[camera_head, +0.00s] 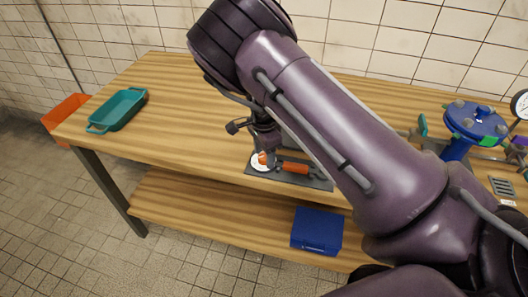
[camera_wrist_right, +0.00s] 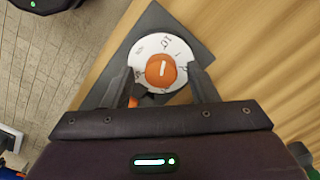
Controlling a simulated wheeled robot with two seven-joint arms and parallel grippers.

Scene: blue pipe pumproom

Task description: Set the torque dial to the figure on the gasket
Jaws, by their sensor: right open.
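The torque dial has a round white face (camera_wrist_right: 184,52) with dark figures and an orange knob (camera_wrist_right: 161,71) with a white line. In the wrist view that line runs nearly up and down; a figure resembling 10 is above it. In the head view the dial (camera_head: 260,162) is at the left end of a wrench with an orange grip (camera_head: 296,168), on a dark mat (camera_head: 320,184). My right gripper (camera_head: 264,152) is open above the dial, its fingers on either side of the knob. I cannot make out a gasket or its figure. My left gripper is not in view.
A teal tray (camera_head: 98,129) lies at the bench's left end, beside an orange bin (camera_head: 62,110). A blue flanged pipe fitting (camera_head: 476,122) and a gauge (camera_head: 521,103) stand at the right. A blue box (camera_head: 316,232) sits on the lower shelf.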

